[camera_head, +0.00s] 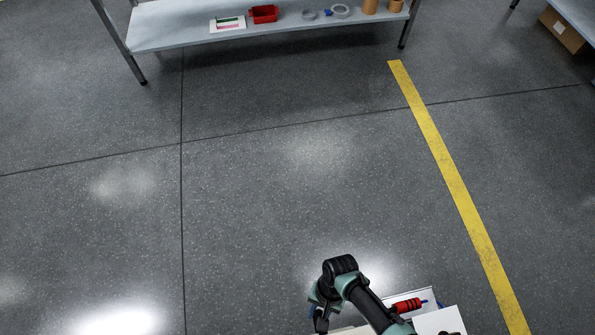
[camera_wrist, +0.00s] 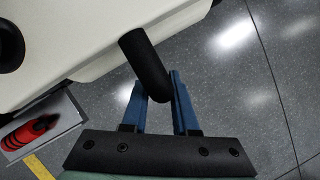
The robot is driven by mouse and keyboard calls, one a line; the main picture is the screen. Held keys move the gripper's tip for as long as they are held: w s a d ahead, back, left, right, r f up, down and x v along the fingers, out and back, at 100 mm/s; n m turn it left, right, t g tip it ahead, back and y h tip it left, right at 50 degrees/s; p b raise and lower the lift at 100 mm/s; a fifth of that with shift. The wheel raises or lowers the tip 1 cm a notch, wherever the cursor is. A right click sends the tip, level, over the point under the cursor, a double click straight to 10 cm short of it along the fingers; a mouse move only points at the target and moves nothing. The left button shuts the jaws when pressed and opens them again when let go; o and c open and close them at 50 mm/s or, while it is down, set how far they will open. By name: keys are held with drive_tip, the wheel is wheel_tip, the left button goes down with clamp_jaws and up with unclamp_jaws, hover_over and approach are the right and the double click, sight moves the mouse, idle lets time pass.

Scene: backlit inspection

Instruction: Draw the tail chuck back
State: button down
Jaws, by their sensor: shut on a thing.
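In the wrist view my gripper (camera_wrist: 156,82) has its two blue fingers on either side of a thick black round bar (camera_wrist: 146,60). It is shut on this bar near the bar's lower end. The bar comes out from the edge of a pale cream body (camera_wrist: 85,38). I cannot tell whether the bar is the tail chuck or a handle on it; no chuck jaws show. In the head view my arm covers this place at the bottom edge, and the grip is hidden.
A red piece with dark bands (camera_head: 407,305) lies on a pale tray beside my arm; it also shows in the wrist view (camera_wrist: 30,130). A grey shelf table (camera_head: 175,27) with small items stands at the back. Open floor with a yellow line (camera_head: 455,190) lies between.

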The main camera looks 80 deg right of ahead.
drive_tip(key=shift+s, duration=0.15)
drive_tip(key=c, duration=0.7)
unclamp_jaws()
drive_tip(key=p+v, duration=0.5)
drive_tip(key=v, duration=0.8)
